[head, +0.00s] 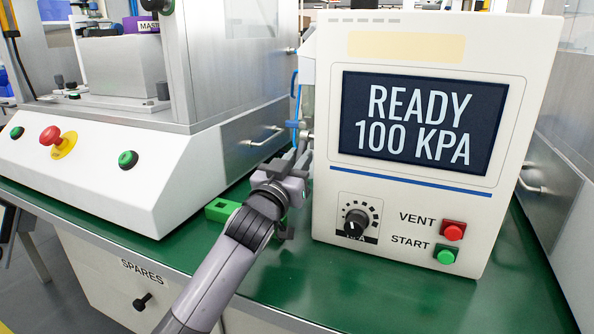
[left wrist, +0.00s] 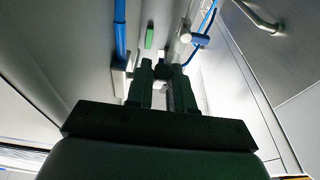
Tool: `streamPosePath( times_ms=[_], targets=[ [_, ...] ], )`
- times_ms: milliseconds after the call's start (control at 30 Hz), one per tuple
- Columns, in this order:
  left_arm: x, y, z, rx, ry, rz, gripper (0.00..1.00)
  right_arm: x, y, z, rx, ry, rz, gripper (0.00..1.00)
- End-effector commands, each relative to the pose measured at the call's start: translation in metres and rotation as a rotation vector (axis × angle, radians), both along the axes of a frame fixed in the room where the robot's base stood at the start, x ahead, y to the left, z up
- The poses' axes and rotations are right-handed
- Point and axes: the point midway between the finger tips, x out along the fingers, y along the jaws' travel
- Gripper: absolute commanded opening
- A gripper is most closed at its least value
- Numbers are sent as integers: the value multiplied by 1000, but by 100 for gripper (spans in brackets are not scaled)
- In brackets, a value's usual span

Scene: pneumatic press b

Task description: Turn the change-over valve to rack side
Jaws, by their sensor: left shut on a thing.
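The change-over valve is mostly hidden in the gap beside the white control box (head: 425,140). Metal fittings (head: 305,137) with blue tubing show there in the head view. My left gripper (head: 299,160) reaches into this gap, close to the box's left side. In the left wrist view, its two dark fingers (left wrist: 162,72) are shut on a small dark part between their tips, apparently the valve's handle. A metal pipe fitting (left wrist: 180,45) and a blue tube (left wrist: 119,40) show just beyond the fingers. Which way the handle points is not clear. My right gripper is not in view.
The box's screen (head: 422,122) reads READY 100 KPA. Below it are a black knob (head: 355,222), a red VENT button (head: 453,230) and a green START button (head: 446,254). The press (head: 130,150) stands close on the left. A green block (head: 221,210) lies beside my arm.

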Motion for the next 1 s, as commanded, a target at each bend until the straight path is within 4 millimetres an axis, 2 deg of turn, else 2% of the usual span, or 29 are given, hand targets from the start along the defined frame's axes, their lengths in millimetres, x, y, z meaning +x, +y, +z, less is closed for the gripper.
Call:
streamPosePath(
  times_ms=[500,533,567,1000],
  targets=[
    [0,0,-1,-3,-10,0,0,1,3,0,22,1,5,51],
    [0,0,-1,-3,-10,0,31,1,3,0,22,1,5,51],
    [0,0,-1,-3,-10,0,41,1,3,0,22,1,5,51],
    [-4,1,-2,-4,-9,0,43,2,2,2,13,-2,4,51]
  ],
)
